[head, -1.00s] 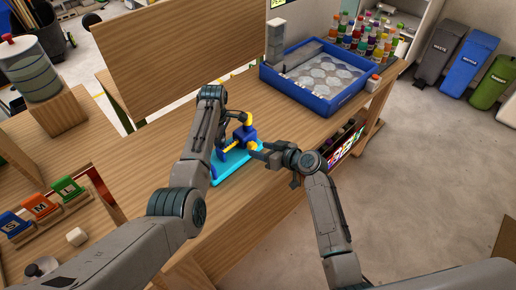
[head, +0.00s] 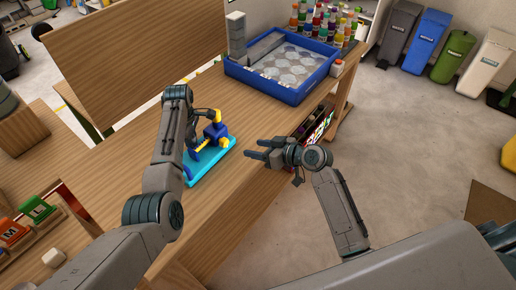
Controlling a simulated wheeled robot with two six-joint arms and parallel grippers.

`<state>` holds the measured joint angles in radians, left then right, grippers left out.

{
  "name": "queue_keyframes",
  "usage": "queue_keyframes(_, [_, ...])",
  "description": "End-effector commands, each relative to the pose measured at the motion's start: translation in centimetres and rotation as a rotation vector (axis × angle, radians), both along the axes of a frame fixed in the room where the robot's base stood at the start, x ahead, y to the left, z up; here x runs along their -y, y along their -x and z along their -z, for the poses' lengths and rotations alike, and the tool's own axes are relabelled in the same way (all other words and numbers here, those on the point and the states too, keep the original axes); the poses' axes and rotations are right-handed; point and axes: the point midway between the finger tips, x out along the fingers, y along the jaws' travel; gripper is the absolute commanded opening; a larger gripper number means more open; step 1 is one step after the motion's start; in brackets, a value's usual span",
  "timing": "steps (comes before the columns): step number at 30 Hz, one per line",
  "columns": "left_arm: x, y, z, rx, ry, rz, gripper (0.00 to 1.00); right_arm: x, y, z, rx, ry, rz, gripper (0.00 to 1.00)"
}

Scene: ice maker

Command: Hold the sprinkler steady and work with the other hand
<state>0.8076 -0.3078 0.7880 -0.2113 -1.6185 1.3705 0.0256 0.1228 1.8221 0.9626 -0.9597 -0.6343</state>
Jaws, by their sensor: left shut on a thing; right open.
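The sprinkler (head: 215,131), a small blue and yellow device, stands on a cyan tray (head: 212,158) on the wooden workbench. My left gripper (head: 197,130) is at the sprinkler's left side, shut on it. My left forearm hides part of this gripper and of the tray's left end, so the exact contact is not clear. My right gripper (head: 257,149) is open and empty, to the right of the sprinkler and apart from it, near the bench's front edge. Its fingers point left toward the sprinkler.
A blue bin (head: 278,92) with clear round pieces stands farther back on the bench, with several colored bottles (head: 325,20) behind it. A white cube (head: 53,257) lies at lower left beside colored lettered holders (head: 38,209). Bench wood between tray and bin is clear.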

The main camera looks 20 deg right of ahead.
Motion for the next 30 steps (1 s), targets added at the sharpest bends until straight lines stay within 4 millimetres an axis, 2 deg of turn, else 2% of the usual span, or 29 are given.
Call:
queue_keyframes(18, [0.0, 0.0, 0.0, -0.001, 0.000, 0.000, 0.00, 0.0, -0.1, -6.1, 0.003, 0.001, -0.001, 0.52])
queue_keyframes(29, [0.0, 0.0, 0.0, -0.001, 0.000, 0.000, 0.00, 0.0, 0.0, -6.7, 0.000, 0.000, 0.000, 0.52])
queue_keyframes(30, [0.0, 0.0, 0.0, -0.001, 0.000, 0.000, 0.33, 0.0, 0.0, -6.7, 0.001, 0.001, 0.000, 0.52])
